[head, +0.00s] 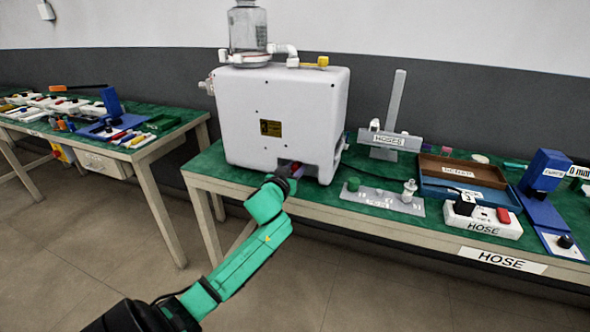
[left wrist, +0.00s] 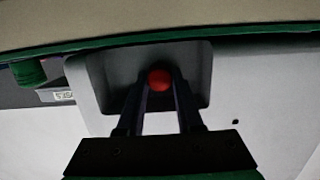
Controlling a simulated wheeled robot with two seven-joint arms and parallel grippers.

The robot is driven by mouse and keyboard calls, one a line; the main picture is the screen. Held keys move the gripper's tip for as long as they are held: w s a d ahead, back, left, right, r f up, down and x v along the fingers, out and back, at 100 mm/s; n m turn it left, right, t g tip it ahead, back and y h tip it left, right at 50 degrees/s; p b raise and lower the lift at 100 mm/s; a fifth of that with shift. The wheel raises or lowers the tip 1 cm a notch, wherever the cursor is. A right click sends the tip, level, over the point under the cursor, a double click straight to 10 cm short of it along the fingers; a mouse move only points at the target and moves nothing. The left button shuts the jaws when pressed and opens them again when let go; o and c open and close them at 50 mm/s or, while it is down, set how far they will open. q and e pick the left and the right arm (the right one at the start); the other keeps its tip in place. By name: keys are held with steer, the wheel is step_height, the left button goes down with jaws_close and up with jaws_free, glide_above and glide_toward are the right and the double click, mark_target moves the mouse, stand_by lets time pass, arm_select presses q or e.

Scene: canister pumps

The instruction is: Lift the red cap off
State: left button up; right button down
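The white canister pump (head: 285,115) stands on the green-topped table, with a recess low on its front. The red cap (left wrist: 159,79) sits in this recess in the left wrist view. My left gripper (left wrist: 159,76) reaches into the recess with one finger on each side of the cap. The cap fills the gap between the fingertips, so the gripper looks shut on it. In the head view my left gripper (head: 291,170) is at the lower front of the pump and mostly covers the cap. My right gripper is not in view.
Farther right are trays (head: 452,192), a white hose box (head: 487,222) and a blue stand (head: 545,175). A second table (head: 145,150) with small parts stands left.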

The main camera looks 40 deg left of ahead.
mark_target(295, 170)
arm_select(q)
jaws_close()
steer(key=shift+s, duration=0.1)
steer(key=shift+p+v, duration=0.5)
steer(key=shift+v, duration=0.5)
steer(key=shift+d+f, duration=0.1)
steer(key=shift+f, duration=0.05)
steer(key=shift+s+d+p, duration=0.2)
steer(key=shift+s+p, duration=0.1)
steer(key=shift+s, duration=0.25)
steer(key=shift+f+p+v, duration=0.15)
steer(key=shift+p+v, duration=0.15)
steer(key=shift+v, duration=0.65)
steer(key=shift+f+p+v, duration=0.15)
steer(key=shift+p+v, duration=0.15)
steer(key=shift+v, duration=0.7)
